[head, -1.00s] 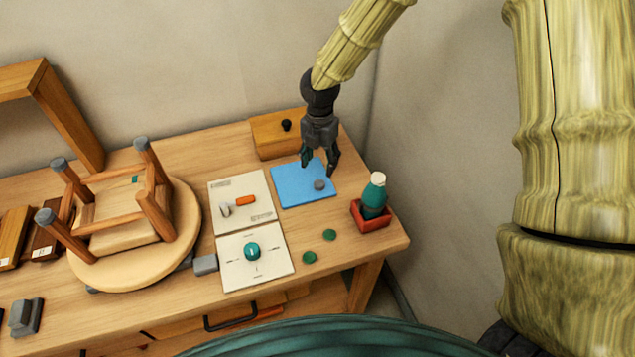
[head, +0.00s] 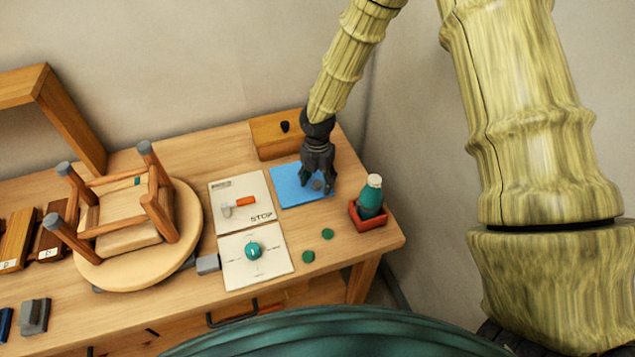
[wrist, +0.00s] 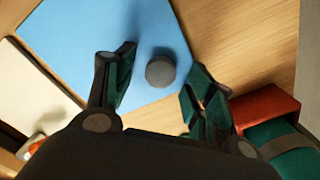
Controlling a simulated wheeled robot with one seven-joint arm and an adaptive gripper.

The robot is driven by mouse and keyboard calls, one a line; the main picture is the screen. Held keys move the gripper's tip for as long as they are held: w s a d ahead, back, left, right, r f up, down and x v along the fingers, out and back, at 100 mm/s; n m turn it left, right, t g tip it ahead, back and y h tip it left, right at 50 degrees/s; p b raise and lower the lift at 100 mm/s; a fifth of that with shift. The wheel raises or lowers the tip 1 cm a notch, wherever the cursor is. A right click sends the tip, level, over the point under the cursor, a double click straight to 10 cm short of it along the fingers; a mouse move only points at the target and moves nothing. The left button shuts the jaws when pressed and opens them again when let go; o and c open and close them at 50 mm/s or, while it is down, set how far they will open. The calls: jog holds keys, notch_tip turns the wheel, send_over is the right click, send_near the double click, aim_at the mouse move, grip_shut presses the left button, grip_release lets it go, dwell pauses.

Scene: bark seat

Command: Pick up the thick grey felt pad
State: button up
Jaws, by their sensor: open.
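The thick grey felt pad (head: 317,185) is a small round grey disc lying on a blue mat (head: 287,190) near the table's right end. It also shows in the wrist view (wrist: 160,71), near the edge of the blue mat. My gripper (head: 317,180) is low over the mat, pointing down. In the wrist view my gripper (wrist: 158,92) is open, with one dark green finger on each side of the pad and a gap to each. Nothing is held.
A teal bottle (head: 370,197) stands in a red tray (head: 372,222) close to the right of my gripper. A wooden box (head: 277,137) with a black knob is behind. Two green discs (head: 327,234) lie in front. An upturned stool (head: 125,225) and printed cards (head: 255,272) are left.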

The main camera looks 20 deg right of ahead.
jog(key=shift+f, duration=0.15)
jog(key=c, duration=0.8)
jog(key=shift+o, duration=0.2)
